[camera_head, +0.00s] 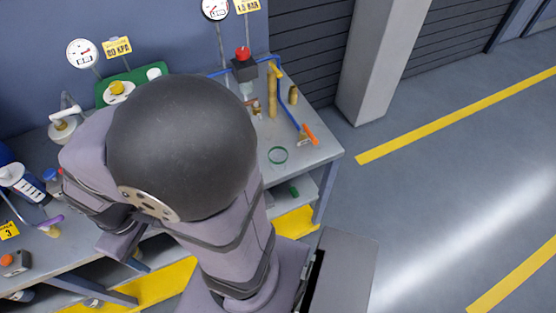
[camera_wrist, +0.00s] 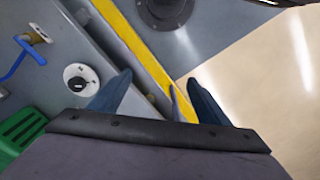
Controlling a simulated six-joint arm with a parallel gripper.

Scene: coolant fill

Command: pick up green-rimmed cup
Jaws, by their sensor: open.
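In the head view my large dark arm joint and links cover the middle of the bench, to the left of the cup, and the fingers cannot be made out there.
An orange-handled blue pipe (camera_head: 290,108) and brass posts (camera_head: 272,92) stand behind the cup. A green tray (camera_head: 128,80) sits at the back left. A white dial (camera_wrist: 80,78) lies left of my fingers. Floor is clear at right.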

